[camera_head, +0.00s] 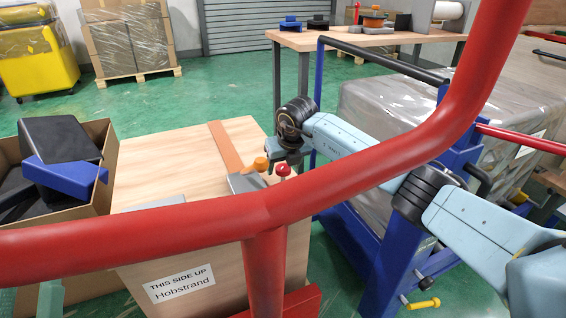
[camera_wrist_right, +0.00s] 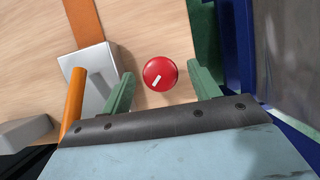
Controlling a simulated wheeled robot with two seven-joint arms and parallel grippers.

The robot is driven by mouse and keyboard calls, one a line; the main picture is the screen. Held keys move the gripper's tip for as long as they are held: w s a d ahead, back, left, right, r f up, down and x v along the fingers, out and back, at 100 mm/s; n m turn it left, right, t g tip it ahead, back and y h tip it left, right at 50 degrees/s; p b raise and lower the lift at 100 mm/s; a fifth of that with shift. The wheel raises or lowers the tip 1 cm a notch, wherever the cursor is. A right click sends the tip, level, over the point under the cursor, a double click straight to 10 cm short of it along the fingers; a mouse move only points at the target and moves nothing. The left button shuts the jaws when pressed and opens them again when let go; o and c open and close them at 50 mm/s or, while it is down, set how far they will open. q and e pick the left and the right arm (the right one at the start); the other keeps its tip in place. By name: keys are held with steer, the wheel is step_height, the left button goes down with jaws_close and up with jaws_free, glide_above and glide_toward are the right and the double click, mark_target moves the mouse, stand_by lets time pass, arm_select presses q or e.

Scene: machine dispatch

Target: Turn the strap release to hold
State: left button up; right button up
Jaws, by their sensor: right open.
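The strap release appears to be a red round knob (camera_head: 283,168) on top of the wooden crate (camera_head: 150,165). The red knob in the right wrist view (camera_wrist_right: 160,73) has a white mark slanting toward its lower left. My right gripper (camera_head: 284,160) is at the knob; in the right wrist view (camera_wrist_right: 160,90) its green fingers are apart, one on each side, with gaps. Beside it is a metal bracket (camera_wrist_right: 92,72) with an orange handle (camera_wrist_right: 75,100) and an orange strap (camera_wrist_right: 83,22). Green parts at the lower left edge may be my left gripper (camera_head: 28,297), mostly cut off.
A thick red rail (camera_head: 130,228) crosses in front of the crate. An open carton (camera_head: 95,190) with black and blue items stands left. A blue frame (camera_head: 375,245) with a wrapped load stands right. A wooden table (camera_head: 345,42) is behind.

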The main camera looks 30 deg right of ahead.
steer(key=c, duration=1)
steer(key=shift+o, duration=0.2)
